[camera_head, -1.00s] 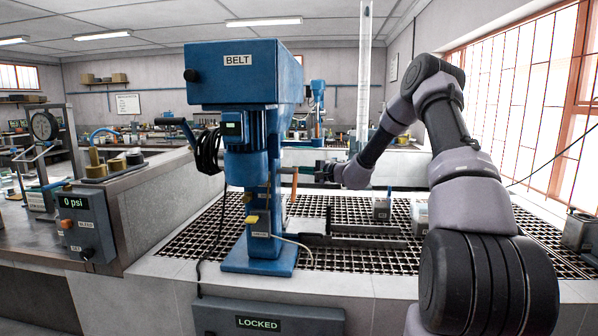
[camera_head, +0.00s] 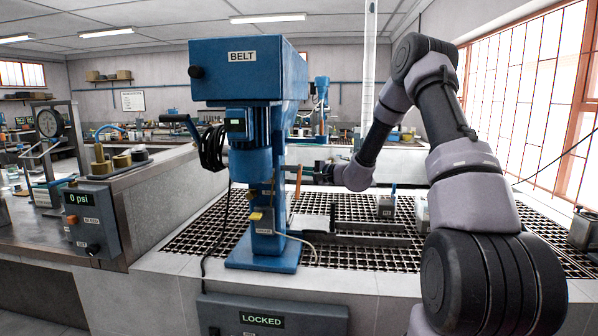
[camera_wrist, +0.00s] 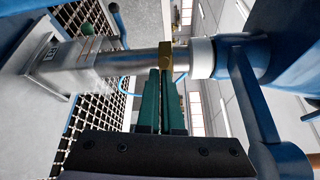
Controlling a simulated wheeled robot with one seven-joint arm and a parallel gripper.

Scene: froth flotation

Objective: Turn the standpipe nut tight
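The standpipe nut (camera_wrist: 180,60) is a small brass block on a grey metal pipe (camera_wrist: 130,68) in the wrist view, beside a white collar (camera_wrist: 202,58). My gripper (camera_wrist: 163,74) has two dark green fingers lying close together, with a narrow gap between them. Their tips reach the near side of the nut and overlap it in the picture; I cannot tell whether they grip it. In the head view my gripper comes in from the right behind the blue machine (camera_head: 250,70) labelled BELT, and I cannot make out the nut there.
A black grating (camera_head: 350,255) covers the bench around the machine's blue base. A box reading LOCKED (camera_head: 262,321) is on the bench front, and a 0 psi box (camera_head: 95,220) stands at left. An orange upright handle (camera_head: 298,182) is close to my gripper.

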